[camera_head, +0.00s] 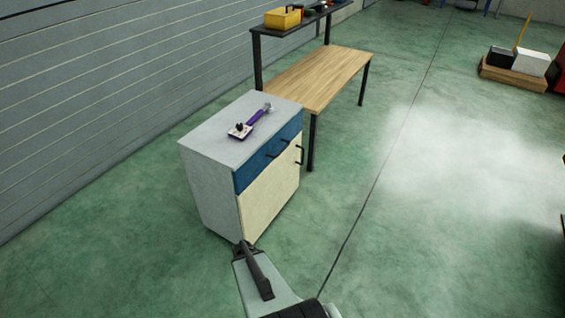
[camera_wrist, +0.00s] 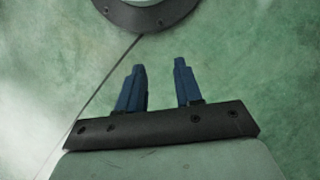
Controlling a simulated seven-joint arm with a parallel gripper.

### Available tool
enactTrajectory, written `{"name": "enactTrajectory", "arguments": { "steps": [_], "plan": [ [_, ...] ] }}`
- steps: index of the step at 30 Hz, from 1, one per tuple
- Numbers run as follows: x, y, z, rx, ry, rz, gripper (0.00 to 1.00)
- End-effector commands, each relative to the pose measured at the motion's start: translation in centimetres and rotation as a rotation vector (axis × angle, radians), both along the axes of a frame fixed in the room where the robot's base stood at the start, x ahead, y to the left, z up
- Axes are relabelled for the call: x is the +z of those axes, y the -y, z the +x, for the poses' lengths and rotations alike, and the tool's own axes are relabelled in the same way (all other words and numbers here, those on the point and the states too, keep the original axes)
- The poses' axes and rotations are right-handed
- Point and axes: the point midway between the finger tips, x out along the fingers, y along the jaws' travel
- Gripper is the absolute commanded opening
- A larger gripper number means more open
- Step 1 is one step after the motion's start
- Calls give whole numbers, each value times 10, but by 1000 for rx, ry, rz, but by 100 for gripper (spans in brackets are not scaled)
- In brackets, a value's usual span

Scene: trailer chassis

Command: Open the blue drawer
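The blue drawer (camera_head: 250,172) is the top front of a grey cabinet (camera_head: 208,190) in the head view. Its front looks flush with the cabinet, so it appears shut. A dark bar handle (camera_head: 278,149) is on the blue front. In the wrist view my gripper (camera_wrist: 160,67) has its two blue fingers apart with nothing between them, over bare green floor. In the head view my arm is at the bottom, in front of the cabinet and apart from the handle; the fingertips cannot be made out clearly there.
A cream door (camera_head: 265,200) with a dark handle (camera_head: 300,154) is below the drawer. A purple-and-white tool (camera_head: 248,124) lies on the cabinet top. A wooden workbench (camera_head: 315,75) stands behind the cabinet.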

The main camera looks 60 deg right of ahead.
Motion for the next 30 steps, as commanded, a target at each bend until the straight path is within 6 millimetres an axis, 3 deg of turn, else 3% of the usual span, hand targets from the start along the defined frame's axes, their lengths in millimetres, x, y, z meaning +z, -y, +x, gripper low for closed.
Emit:
{"name": "enactTrajectory", "arguments": {
  "steps": [1,8,17,30],
  "plan": [
    [-1,17,4,-38,12,-6,35],
    [0,84,12,-204,72,-22,35],
    [6,186,16,-452,185,-28,35],
    [42,371,9,-839,468,-1,35]
  ]
}}
